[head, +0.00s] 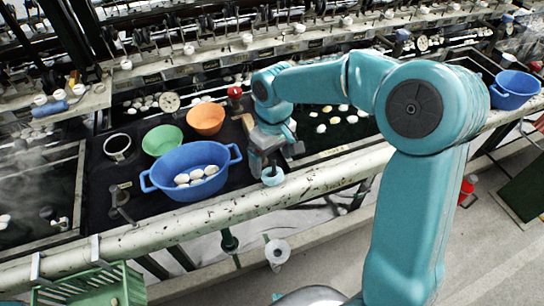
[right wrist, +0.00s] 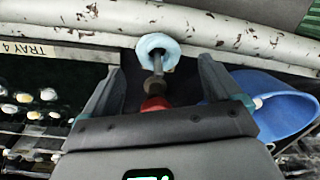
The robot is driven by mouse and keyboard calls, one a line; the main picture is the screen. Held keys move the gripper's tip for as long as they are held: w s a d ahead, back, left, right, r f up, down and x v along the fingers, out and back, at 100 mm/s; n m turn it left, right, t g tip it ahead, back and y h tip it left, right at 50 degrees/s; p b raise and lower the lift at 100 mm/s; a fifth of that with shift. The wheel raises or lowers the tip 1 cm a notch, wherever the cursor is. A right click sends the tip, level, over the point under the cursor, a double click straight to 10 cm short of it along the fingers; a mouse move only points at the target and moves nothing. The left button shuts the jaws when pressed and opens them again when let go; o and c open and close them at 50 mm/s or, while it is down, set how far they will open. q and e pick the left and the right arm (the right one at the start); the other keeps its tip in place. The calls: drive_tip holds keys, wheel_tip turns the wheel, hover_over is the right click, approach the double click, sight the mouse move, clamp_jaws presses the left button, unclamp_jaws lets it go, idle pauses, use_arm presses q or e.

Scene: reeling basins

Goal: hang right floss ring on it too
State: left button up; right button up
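A pale blue ring (head: 272,176) shows just below my right gripper (head: 266,158), at the basin's front rail. In the right wrist view the pale blue ring (right wrist: 157,50) lies beyond the fingertips, against the rail, at the end of a dark rod (right wrist: 154,80) with a red part (right wrist: 154,104). Whether the rod passes through the ring I cannot tell. My right gripper (right wrist: 160,70) has its fingers spread apart on either side of the rod, with a gap on both sides. My left gripper is not in view.
A blue two-handled basin (head: 190,170) with white cocoons stands left of my right gripper. Green (head: 162,140) and orange (head: 205,119) bowls stand behind it. A white-painted rail (head: 230,205) runs along the front. A white round piece (head: 277,250) is below it. Another blue basin (head: 514,88) is far right.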

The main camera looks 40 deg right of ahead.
wheel_tip(320, 180, up, 16)
drive_tip(key=p, duration=0.1)
drive_tip(key=shift+w+d+r+p, duration=0.15)
drive_tip(key=shift+w+d+p, duration=0.2)
drive_tip(key=shift+d, duration=0.1)
drive_tip(key=shift+s, duration=0.1)
idle(0.5)
